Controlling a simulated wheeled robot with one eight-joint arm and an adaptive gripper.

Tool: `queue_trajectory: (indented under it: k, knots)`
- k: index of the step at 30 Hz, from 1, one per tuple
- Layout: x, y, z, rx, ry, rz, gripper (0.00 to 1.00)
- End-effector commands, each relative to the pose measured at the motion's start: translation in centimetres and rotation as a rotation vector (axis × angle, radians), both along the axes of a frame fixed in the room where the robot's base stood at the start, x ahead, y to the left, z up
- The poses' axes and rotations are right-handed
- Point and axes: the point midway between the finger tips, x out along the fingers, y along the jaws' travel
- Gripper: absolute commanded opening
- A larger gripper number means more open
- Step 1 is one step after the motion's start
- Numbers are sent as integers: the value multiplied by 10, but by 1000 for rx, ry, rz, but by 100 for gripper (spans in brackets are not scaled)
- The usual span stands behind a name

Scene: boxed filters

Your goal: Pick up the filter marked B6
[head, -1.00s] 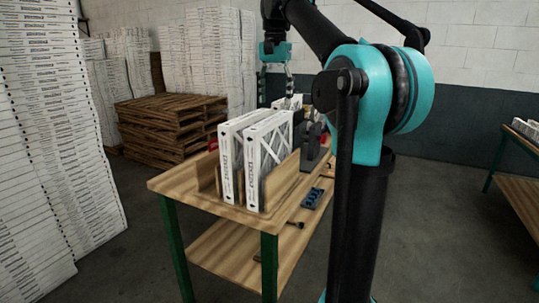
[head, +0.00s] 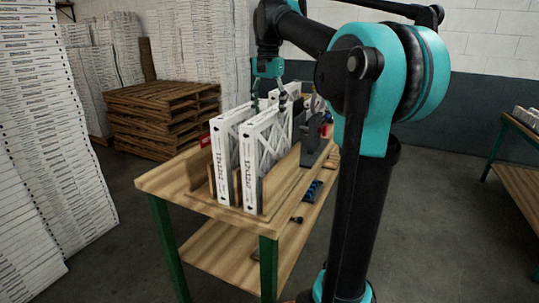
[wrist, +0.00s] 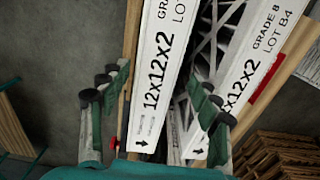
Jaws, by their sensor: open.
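Two white boxed filters stand upright side by side on the table, a left one (head: 224,165) and a right one (head: 253,170). My gripper (head: 269,102) hangs open above and behind them in the head view. In the wrist view, my gripper's fingers (wrist: 158,98) are spread on either side of a filter (wrist: 160,75) marked 12x12x2, with its lot code cut off by the top edge. Beside it, the filter marked LOT B4 (wrist: 245,75) is partly covered by the right finger. No B6 mark is readable. Whether the fingers touch a filter cannot be told.
The filters stand between wooden dividers on a wooden table (head: 165,183) with green legs. Another white box (head: 293,89) and a dark grey fixture (head: 313,145) stand farther back. Wooden pallets (head: 150,110) are behind at left, and another table (head: 520,165) is at right.

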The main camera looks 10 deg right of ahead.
Motion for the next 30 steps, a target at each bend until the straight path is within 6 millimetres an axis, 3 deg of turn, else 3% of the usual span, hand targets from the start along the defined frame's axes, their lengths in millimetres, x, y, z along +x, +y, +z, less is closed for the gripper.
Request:
queue_trajectory:
  k: [3, 11, 21, 30]
  knots:
    - [0, 0, -19, 0, 0, 0, 63]
    - [0, -1, -37, 0, 0, 0, 63]
    - [-1, -4, -80, 0, 0, 0, 63]
    - [0, -4, -86, 0, 0, 0, 63]
